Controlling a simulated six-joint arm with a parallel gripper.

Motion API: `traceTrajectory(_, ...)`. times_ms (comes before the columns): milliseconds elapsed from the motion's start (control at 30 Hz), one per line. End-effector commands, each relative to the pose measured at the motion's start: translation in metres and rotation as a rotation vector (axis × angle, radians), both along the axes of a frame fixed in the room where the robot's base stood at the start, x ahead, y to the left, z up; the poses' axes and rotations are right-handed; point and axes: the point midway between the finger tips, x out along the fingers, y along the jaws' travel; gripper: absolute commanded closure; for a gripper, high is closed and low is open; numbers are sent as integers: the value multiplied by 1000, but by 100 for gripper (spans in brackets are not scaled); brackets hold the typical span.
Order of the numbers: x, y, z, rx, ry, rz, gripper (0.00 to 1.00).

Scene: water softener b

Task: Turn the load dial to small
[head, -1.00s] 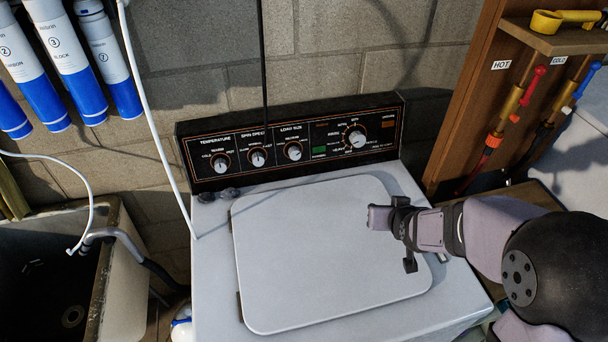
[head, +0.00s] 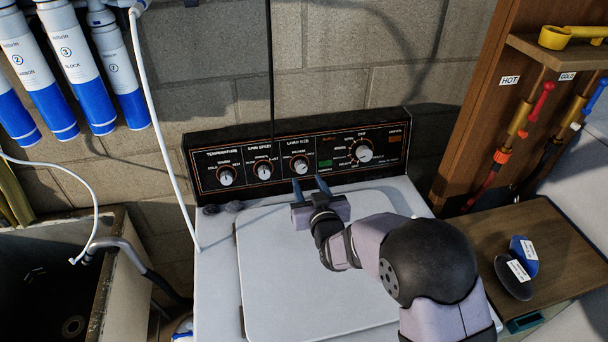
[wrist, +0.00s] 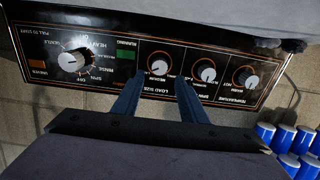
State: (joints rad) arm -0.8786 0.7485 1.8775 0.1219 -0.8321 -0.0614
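The load size dial (head: 301,165) is a silver-white knob on the black control panel (head: 212,186), third from the left. I cannot make out its pointer setting clearly. It also shows in the wrist view (wrist: 160,65), where the panel appears upside down. My gripper (head: 309,181) is open and empty, just in front of and below this dial. In the wrist view its two blue fingers (wrist: 159,82) point at the panel, with the dial between and just beyond their tips. They appear apart from the dial.
The spin speed dial (head: 264,170) and temperature dial (head: 225,176) sit to the left, the larger cycle dial (head: 363,151) to the right. The white lid (head: 270,270) lies below my arm. A white hose (head: 165,130) hangs left of the panel.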

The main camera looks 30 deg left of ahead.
Motion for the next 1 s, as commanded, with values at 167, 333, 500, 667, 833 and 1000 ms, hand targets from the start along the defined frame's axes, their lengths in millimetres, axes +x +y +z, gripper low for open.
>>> traceTrajectory(167,14,13,-6,0,0,-1,61)
traceTrajectory(333,29,29,-11,0,0,-1,61)
traceTrajectory(500,45,44,-16,-1,1,-1,61)
traceTrajectory(667,54,54,-18,-1,1,0,70)
traceTrajectory(833,54,53,-18,-1,1,0,84)
traceTrajectory(1000,54,53,-17,-65,-65,21,84)
